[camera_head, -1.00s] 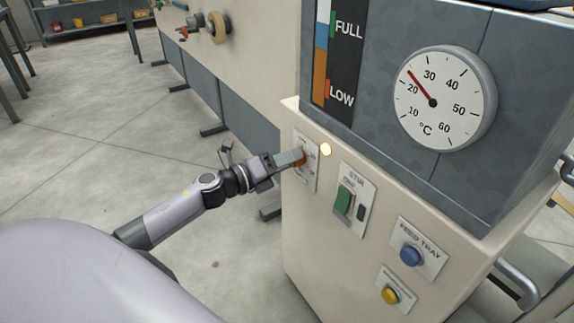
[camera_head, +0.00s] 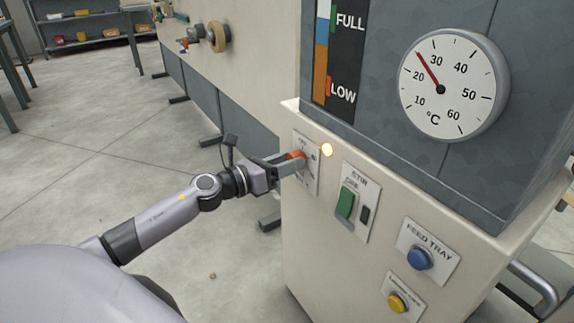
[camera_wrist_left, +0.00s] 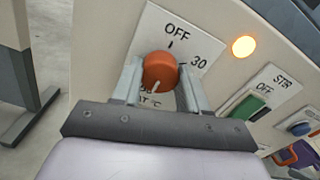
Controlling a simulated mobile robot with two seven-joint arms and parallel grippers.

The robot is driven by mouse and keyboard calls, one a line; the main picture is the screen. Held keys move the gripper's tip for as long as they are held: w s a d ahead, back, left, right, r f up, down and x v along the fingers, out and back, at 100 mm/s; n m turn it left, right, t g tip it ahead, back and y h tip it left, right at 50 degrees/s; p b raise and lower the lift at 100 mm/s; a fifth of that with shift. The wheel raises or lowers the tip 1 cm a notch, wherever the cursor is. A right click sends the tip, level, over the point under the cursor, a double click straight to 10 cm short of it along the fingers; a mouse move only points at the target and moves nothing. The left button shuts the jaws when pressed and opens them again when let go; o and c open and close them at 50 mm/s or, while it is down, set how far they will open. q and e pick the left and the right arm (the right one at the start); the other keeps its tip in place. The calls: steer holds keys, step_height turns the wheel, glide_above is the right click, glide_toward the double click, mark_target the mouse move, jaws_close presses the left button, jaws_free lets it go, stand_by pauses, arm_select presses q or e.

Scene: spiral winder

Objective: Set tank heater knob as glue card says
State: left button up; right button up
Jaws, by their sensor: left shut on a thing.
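The orange heater knob (camera_wrist_left: 160,70) sits on a white plate (camera_wrist_left: 208,42) in the left wrist view, with "OFF" at the top and "30" at the right. A lower label is partly hidden. The knob's pale line points down and slightly left. My left gripper (camera_head: 290,164) has its fingers on either side of the knob and is shut on it; it also shows in the left wrist view (camera_wrist_left: 162,88). The dial thermometer (camera_head: 454,85) has its red needle between 20 and 30 °C. No glue card is readable. My right gripper is not in view.
A lit amber lamp (camera_head: 327,150) is just right of the knob plate. Beside it are a green STIR switch (camera_head: 345,203), a blue FEED TRAY button (camera_head: 418,258) and a yellow button (camera_head: 397,303). A level gauge (camera_head: 337,60) is above. Open floor lies left.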

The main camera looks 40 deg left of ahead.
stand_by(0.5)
arm_select(q)
steer(key=o, duration=1.1)
steer(key=shift+c, duration=0.2)
steer(key=v, duration=0.7)
